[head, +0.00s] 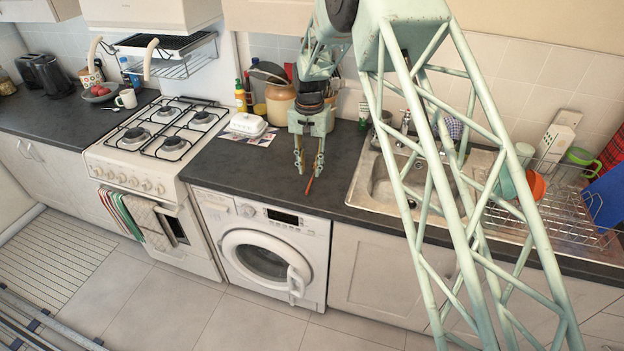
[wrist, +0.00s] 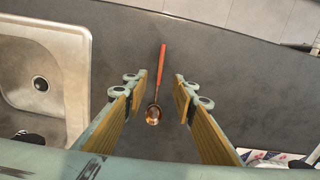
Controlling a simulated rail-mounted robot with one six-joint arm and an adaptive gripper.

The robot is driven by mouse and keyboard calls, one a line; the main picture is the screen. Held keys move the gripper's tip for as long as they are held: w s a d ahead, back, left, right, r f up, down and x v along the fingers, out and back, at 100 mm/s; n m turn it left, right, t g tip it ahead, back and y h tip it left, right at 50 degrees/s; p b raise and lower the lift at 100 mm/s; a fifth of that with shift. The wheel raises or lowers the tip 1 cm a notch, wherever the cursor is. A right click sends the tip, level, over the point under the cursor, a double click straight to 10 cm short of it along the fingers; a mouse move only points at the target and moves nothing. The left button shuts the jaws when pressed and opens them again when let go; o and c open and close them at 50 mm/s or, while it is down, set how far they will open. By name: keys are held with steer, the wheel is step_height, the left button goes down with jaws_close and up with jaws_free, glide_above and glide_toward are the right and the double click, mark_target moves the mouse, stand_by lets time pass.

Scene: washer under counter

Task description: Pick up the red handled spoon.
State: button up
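The red handled spoon (wrist: 162,66) lies on the dark counter in the wrist view. Its handle points up in the picture, and its coppery bowl is lower, between my fingers. In the head view the red handle (head: 309,186) shows just below my fingertips, near the counter's front edge above the washer. My gripper (head: 308,168) points down over the spoon. In the wrist view my gripper (wrist: 160,88) is open, with one finger on each side of the spoon and a clear gap to each. I cannot tell how high the fingertips are above the counter.
A steel sink (head: 380,190) lies right of my gripper. A white butter dish (head: 248,124) stands on printed sheets to the left, with a brown crock (head: 280,104) behind. The gas hob (head: 165,128) is further left. The counter (head: 235,172) around the spoon is bare.

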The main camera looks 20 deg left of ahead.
mark_target(310, 182)
steer(key=shift+f, duration=0.15)
steer(key=shift+d+f, duration=0.1)
steer(key=shift+f, duration=2.35)
steer(key=shift+c, duration=0.7)
jaws_close()
